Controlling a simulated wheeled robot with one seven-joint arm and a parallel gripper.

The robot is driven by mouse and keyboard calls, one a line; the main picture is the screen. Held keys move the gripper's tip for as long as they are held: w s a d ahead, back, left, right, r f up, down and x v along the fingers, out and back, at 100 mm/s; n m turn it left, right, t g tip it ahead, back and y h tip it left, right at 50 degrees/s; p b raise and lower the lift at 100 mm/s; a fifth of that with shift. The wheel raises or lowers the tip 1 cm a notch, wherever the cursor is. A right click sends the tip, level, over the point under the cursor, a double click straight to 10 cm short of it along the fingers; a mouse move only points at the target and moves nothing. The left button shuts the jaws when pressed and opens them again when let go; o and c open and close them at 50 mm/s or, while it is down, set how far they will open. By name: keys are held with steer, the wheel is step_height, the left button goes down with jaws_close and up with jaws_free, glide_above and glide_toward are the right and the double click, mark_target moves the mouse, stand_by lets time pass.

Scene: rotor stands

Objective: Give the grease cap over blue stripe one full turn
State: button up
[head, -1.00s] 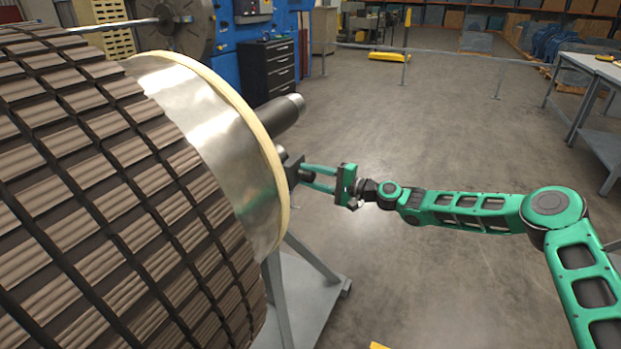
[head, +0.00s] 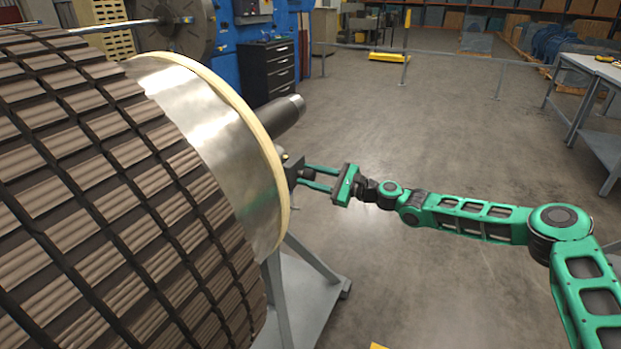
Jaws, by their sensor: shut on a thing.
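A large rotor (head: 110,190) with brown ribbed segments, a bright metal end and a cream rim (head: 268,150) fills the left of the head view. A dark shaft end (head: 285,115) sticks out from it to the right. My gripper (head: 302,177) reaches in from the right, just below the shaft end and beside the rim. Its green fingers are shut on a small dark part at the bearing end, which I take for the grease cap. The fingertips and rim hide most of it. No blue stripe shows.
A grey stand (head: 305,290) carries the rotor. Open concrete floor (head: 430,125) lies to the right, with a grey worktable (head: 590,70) at the far right. A black drawer cabinet (head: 268,72) stands behind the rotor.

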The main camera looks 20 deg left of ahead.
steer(key=m, duration=0.3)
steer(key=w+m, duration=0.1)
steer(key=shift+d+f+m, duration=0.2)
steer(key=shift+d+m, duration=0.1)
steer(key=shift+m, duration=0.1)
steer(key=m, duration=0.3)
steer(key=shift+m, duration=0.3)
steer(key=m, duration=0.4)
steer(key=shift+f+m, duration=0.1)
steer(key=shift+m, duration=0.2)
steer(key=m, duration=0.3)
steer(key=shift+f+m, duration=0.1)
steer(key=shift+m, duration=0.2)
steer(key=m, duration=0.3)
steer(key=shift+m, duration=0.3)
steer(key=m, duration=0.3)
steer(key=shift+m, duration=0.3)
steer(key=m, duration=0.5)
steer(key=shift+a+f+m, duration=0.1)
steer(key=shift+m, duration=0.3)
steer(key=shift+s+m, duration=0.1)
steer(key=shift+m, duration=0.2)
